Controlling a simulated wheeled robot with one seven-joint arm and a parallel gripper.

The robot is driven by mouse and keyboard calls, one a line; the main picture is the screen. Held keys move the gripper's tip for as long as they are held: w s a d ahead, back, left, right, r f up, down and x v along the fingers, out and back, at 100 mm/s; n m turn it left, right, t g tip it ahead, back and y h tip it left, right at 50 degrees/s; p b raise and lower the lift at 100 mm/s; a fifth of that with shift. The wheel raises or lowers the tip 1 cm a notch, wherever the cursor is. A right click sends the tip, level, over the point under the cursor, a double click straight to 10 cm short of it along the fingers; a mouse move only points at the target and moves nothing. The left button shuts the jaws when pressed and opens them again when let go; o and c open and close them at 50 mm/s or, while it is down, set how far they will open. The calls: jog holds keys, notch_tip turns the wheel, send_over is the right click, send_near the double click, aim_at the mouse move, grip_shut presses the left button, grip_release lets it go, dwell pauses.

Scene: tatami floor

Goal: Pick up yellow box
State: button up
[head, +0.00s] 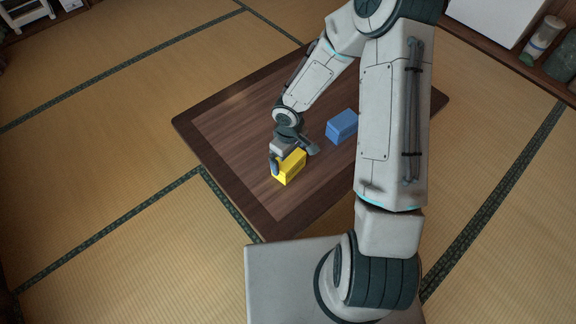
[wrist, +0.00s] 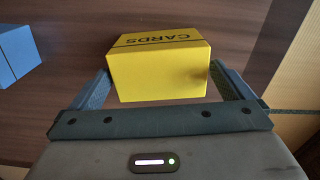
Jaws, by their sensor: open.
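The yellow box (head: 291,167) lies on the low dark wooden table, near its front left part. In the wrist view the yellow box (wrist: 160,68) has "CARDS" lettering and a dark line on its top face. My gripper (head: 294,160) is down at the box. In the wrist view my gripper (wrist: 166,85) is open, with one finger on each side of the near end of the box. A narrow gap shows at the fingers, but I cannot tell if either one touches.
A blue box (head: 342,126) lies on the table (head: 240,185), to the right of the yellow box. It also shows at the left edge of the wrist view (wrist: 17,55). Tatami floor surrounds the table. A white cabinet (head: 490,18) and jars (head: 541,38) stand at the back right.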

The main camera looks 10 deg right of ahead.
aim_at(289, 158)
notch_tip(289, 158, down, 4)
jog(key=shift+f+b, duration=0.2)
jog(key=shift+b, duration=0.8)
jog(key=shift+c, duration=0.3)
jog(key=c, duration=0.7)
jog(key=shift+r, duration=0.1)
jog(key=shift+c, duration=0.2)
